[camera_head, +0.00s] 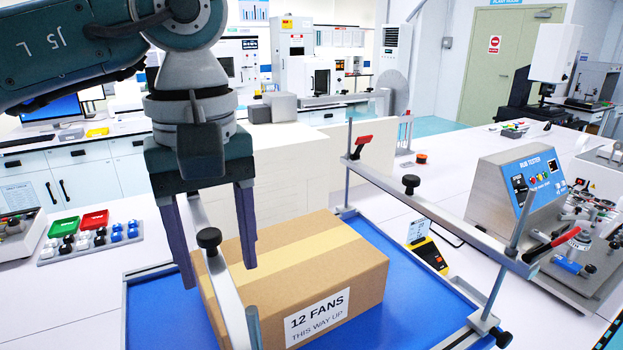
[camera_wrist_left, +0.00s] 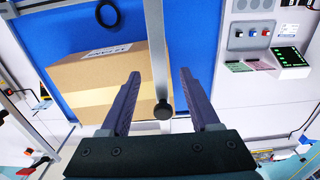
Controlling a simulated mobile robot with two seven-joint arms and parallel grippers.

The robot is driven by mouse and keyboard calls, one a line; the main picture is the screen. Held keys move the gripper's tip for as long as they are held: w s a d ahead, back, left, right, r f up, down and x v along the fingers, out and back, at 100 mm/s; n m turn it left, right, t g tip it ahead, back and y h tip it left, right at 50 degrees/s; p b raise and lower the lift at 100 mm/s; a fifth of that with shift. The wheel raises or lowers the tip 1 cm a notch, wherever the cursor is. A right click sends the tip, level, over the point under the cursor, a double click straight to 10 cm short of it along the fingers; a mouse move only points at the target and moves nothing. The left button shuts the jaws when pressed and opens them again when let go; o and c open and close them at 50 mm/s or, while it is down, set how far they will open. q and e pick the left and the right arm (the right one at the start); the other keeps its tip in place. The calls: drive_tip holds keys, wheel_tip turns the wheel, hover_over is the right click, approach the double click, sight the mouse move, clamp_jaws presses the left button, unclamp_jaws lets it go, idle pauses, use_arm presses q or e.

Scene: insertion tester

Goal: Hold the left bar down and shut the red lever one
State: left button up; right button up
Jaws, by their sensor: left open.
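The left bar (camera_head: 228,290) is a grey metal bar with a black knob (camera_head: 209,238). It runs along the left part of the cardboard box (camera_head: 345,250), which is marked "12 FANS". My left gripper (camera_head: 219,278) is open, its dark fingers pointing down on either side of the left bar. The left wrist view also shows the bar (camera_wrist_left: 154,45) and its knob (camera_wrist_left: 163,110) between the fingers. I cannot tell whether the fingers touch the bar. My right gripper is not in view.
The box sits on a blue tray bed (camera_head: 150,310) with a grey frame. A grey tester (camera_head: 515,185) with a blue panel stands to the right. A yellow and black device (camera_head: 432,255) lies beside the frame. Small red and green bins (camera_head: 94,219) are at the left.

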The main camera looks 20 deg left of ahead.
use_arm(q)
drive_tip(key=shift+f+p, duration=0.3)
drive_tip(key=shift+f, duration=1.15)
drive_tip(key=shift+c, duration=0.4)
clamp_jaws()
drive_tip(key=shift+o, duration=0.2)
unclamp_jaws()
drive_tip(key=shift+r, duration=0.1)
drive_tip(key=shift+r+p, duration=0.8)
drive_tip(key=shift+r, duration=0.8)
